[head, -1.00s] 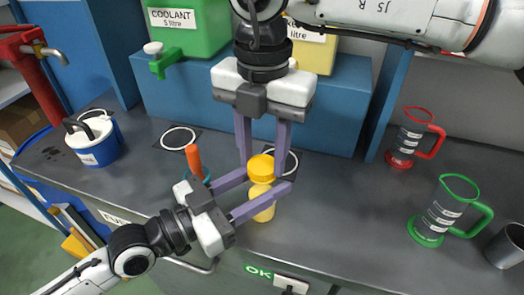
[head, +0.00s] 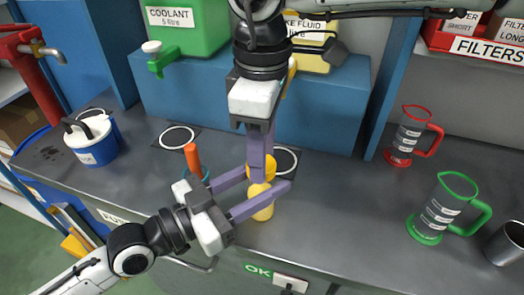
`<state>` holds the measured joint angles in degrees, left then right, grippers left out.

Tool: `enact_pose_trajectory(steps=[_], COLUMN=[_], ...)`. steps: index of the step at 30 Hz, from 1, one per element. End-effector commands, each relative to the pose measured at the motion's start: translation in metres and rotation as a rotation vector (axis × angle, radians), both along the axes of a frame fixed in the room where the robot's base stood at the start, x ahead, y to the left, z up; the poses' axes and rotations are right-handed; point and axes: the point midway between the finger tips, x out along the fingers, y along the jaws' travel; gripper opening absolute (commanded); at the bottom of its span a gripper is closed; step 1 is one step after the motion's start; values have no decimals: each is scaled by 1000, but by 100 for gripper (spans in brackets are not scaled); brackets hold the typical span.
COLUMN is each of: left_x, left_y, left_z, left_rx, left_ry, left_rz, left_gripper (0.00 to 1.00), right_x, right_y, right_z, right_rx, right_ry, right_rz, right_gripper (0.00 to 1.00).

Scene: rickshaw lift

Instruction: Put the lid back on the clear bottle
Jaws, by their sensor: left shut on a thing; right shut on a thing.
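The clear bottle (head: 261,207) stands near the front edge of the bench and shows pale yellow contents. My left gripper (head: 272,189) comes in from the left and is shut on the bottle's upper part. The yellow-orange lid (head: 258,173) is at the top of the bottle, partly hidden by my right gripper's fingers. My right gripper (head: 261,172) reaches down from above and is shut on the lid. I cannot tell from this view whether the lid is seated on the bottle.
A blue-and-white container (head: 92,140) stands at the left, and an orange-handled tool (head: 192,160) is close behind my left gripper. A green jug (head: 441,210), a red jug (head: 406,137) and a metal cup (head: 507,246) stand at the right. The bench between is clear.

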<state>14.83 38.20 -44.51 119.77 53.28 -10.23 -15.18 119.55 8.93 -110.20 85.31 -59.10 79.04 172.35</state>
Motion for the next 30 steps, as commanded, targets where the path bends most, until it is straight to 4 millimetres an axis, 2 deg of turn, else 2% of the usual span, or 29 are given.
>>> enact_pose_trajectory(steps=[1, 2, 5, 15, 25, 30], left_x=[1, 1, 1, 0, 0, 0], left_y=[0, 0, 0, 0, 0, 0], left_z=[-2, -2, -2, -1, -1, -1], left_rx=[3, 3, 3, 2, 2, 2], left_ry=[3, 3, 3, 2, 2, 3], left_rz=[1, 1, 1, 0, 0, 0], left_gripper=[0, 0, 0, 0, 0, 0], right_x=[-1, -1, -1, 0, 0, 0], right_y=[1, 1, 1, 0, 0, 0], right_z=[1, 1, 1, 3, 41, 46], right_rx=[2, 2, 1, 0, 1, 0], right_ry=[1, 1, 2, 0, -1, 0], right_rz=[2, 2, 3, 2, 2, 3], right_gripper=[17, 40, 56, 56, 56, 56])
